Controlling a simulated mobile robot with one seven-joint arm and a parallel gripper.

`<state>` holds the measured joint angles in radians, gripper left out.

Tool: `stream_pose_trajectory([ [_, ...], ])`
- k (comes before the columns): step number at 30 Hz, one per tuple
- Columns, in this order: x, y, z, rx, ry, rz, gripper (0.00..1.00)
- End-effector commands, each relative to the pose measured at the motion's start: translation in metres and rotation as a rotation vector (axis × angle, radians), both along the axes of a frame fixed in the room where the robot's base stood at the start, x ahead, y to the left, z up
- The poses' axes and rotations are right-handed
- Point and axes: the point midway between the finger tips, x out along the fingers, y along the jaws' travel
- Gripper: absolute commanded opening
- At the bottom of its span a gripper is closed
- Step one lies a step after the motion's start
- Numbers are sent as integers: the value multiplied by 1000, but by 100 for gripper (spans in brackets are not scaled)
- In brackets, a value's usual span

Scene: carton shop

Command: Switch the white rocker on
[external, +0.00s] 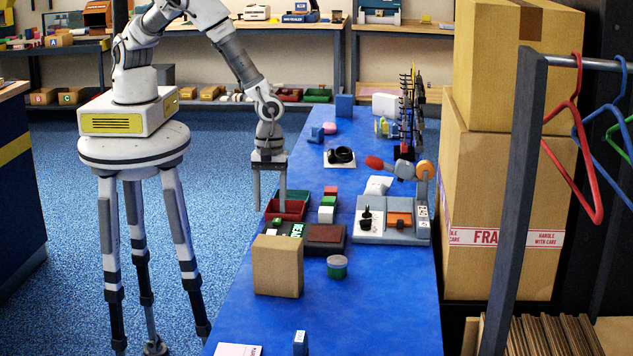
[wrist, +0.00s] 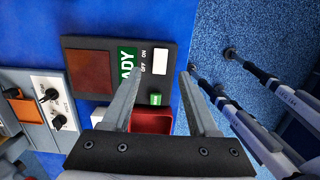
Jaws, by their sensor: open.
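The white rocker (wrist: 160,61) is a small white rectangle on a dark panel (wrist: 104,45), beside the printed words OFF and ON. Which way it is tipped cannot be told. The panel also carries a green READY sign (wrist: 127,63) and a brown-red plate (wrist: 90,72). My gripper (external: 270,207) points down, open and empty, above the table's left edge. In the wrist view its fingertips (wrist: 160,73) appear on either side of the rocker.
A red tray (external: 287,208) lies by my gripper. A brown carton (external: 278,266) and a green tub (external: 337,267) stand in front of the panel. A grey device (external: 405,234) with an orange part is to the right. The blue table is clear towards the front right.

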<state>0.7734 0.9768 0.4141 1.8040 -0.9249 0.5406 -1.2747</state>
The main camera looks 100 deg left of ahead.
Motion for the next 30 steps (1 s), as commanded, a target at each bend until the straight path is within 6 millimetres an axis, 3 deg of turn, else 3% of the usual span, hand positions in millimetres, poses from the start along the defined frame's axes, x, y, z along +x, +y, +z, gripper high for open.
stream_pose_trajectory([
  [6, 0, 4, 55, -2, -2, -1, 60],
  [12, 0, 8, 92, -1, -2, -2, 60],
  [18, 0, 11, 108, 1, 1, -1, 60],
  [30, 0, 11, 109, 1, 1, 0, 60],
])
